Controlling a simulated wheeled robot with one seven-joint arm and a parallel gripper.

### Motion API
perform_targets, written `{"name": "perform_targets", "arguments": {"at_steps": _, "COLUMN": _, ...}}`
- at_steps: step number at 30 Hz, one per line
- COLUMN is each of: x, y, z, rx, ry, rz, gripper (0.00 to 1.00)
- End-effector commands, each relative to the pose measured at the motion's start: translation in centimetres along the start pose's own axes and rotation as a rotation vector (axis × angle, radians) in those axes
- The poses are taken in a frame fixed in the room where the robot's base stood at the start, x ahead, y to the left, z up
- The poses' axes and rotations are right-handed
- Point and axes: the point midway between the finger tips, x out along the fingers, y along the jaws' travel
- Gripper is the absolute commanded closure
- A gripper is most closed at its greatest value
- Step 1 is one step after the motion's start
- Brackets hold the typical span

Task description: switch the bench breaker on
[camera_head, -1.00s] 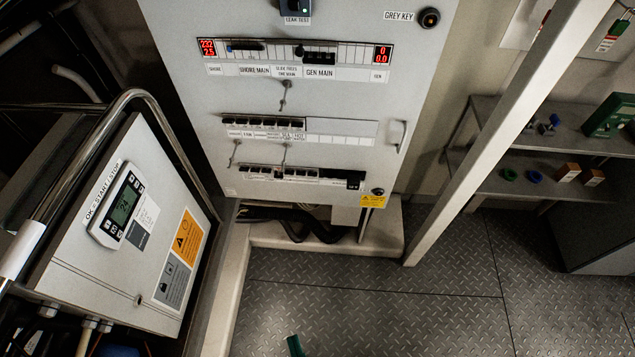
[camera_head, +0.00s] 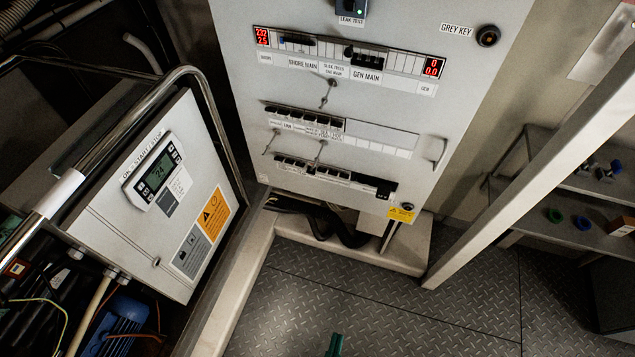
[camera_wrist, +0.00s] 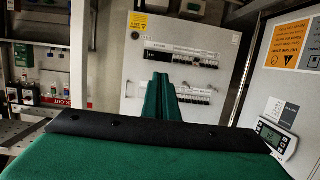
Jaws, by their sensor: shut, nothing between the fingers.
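The grey breaker panel (camera_head: 232,70) stands ahead in the head view. It carries a top row with SHORE MAIN and GEN MAIN switches (camera_head: 367,58), a middle breaker row (camera_head: 305,122) and a lower breaker row (camera_head: 320,173). The small labels are too blurred to tell which breaker is the bench one or how it is set. My green gripper (camera_head: 335,345) shows only as a tip at the bottom edge, apart from the panel. In the wrist view my gripper (camera_wrist: 162,82) is shut and empty, in front of the panel (camera_wrist: 139,88), which appears upside down there.
A control box with a display (camera_head: 155,175) and a bent metal rail (camera_head: 200,85) stand at the left. A slanted post (camera_head: 530,150) and shelves (camera_head: 570,240) are at the right. A pale plinth (camera_head: 410,255) lies below the panel. The tread-plate floor (camera_head: 400,315) is clear.

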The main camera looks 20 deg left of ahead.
Motion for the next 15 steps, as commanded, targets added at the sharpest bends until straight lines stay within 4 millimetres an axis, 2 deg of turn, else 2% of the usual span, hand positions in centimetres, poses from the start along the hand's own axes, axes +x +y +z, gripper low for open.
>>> {"name": "perform_targets", "arguments": {"at_steps": 8, "x": 0.5, "y": -0.2, "z": 0.2, "rx": 0.048, "ry": 0.013, "rz": -0.006, "gripper": 1.0}}
{"name": "perform_targets", "arguments": {"at_steps": 11, "x": 1.9, "y": -0.9, "z": 0.8, "rx": 0.18, "ry": 0.046, "rz": -0.024, "gripper": 1.0}}
{"name": "perform_targets", "arguments": {"at_steps": 15, "x": 5.3, "y": -2.2, "z": 2.1, "rx": 0.508, "ry": 0.114, "rz": -0.072, "gripper": 1.0}}
